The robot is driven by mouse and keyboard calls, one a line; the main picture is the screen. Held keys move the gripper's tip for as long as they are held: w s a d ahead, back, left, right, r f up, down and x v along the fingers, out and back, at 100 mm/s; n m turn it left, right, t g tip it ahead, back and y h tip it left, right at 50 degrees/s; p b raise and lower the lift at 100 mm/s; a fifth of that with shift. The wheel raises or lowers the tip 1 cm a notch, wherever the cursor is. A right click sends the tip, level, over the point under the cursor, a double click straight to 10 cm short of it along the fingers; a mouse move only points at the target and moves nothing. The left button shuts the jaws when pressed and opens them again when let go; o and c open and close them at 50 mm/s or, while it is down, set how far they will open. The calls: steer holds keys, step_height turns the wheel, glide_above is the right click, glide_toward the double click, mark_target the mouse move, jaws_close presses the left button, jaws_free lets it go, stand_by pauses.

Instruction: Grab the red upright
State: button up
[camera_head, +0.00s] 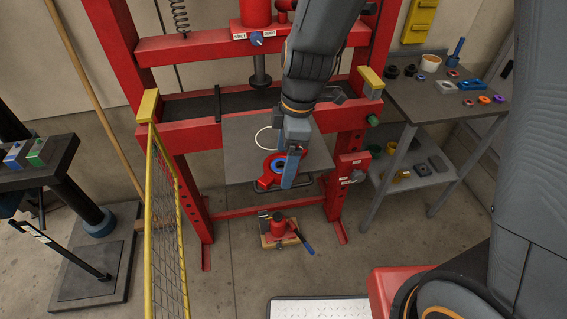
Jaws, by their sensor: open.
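The gripper is open. I cannot tell whether the fingers touch the part or stand on both sides of it.
The red press frame (107,40) surrounds the plate. A yellow mesh guard (165,220) stands front left. A red jack (279,229) is on the floor below. A grey bench (420,103) with small parts stands right, and a dark stand (60,165) left.

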steer(key=shift+f, duration=0.3)
steer(key=c, duration=1.3)
steer(key=shift+c, duration=0.8)
steer(key=shift+r, duration=0.15)
